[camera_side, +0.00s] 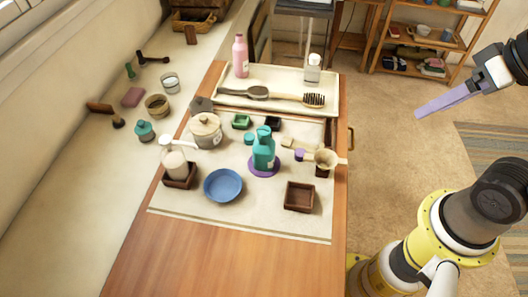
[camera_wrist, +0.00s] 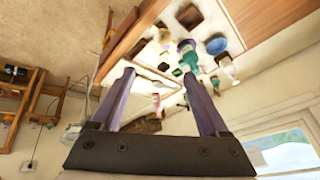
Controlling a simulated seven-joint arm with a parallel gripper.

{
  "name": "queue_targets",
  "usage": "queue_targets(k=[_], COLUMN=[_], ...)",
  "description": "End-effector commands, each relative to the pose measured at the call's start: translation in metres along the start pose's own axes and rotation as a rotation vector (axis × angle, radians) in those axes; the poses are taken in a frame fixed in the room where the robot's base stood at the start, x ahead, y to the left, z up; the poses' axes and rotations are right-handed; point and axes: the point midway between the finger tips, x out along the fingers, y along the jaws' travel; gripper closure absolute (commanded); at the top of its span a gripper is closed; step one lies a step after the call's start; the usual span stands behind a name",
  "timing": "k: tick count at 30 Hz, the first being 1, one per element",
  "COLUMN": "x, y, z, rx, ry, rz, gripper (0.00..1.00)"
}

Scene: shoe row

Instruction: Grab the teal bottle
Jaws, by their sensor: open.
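The teal bottle (camera_side: 263,149) stands upright on a round purple mat (camera_side: 256,171) near the middle of the pale cloth on the wooden table. It also shows small in the wrist view (camera_wrist: 188,58), above and beyond my fingers. My gripper (camera_side: 419,114) is in the air at the upper right of the side view, well apart from the bottle and past the table's right edge. In the wrist view its two purple fingers (camera_wrist: 159,76) are spread with nothing between them.
A blue bowl (camera_side: 223,185), a dark square tray (camera_side: 299,197), a lidded pot (camera_side: 206,130) and small teal, green and purple items crowd around the bottle. A cream tray (camera_side: 287,81) with brushes and a pink bottle (camera_side: 240,56) lies behind. The table's front is bare.

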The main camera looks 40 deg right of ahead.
Motion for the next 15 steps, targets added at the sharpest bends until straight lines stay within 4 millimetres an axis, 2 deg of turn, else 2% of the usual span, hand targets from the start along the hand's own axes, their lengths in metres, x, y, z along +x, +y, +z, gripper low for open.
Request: queue_targets(k=[3,8,11,15], x=[0.004,0.019,0.034,0.064], y=[-0.03,-0.068,-0.088,-0.11], z=[-0.011,-0.035,-0.057,-0.092], rx=[0.162,0.407,0.573,0.82], ry=[-0.099,-0.276,-0.397,-0.569], rz=[-0.109,-0.24,-0.313,-0.404], gripper=[0.22,0.22,0.22,0.22])
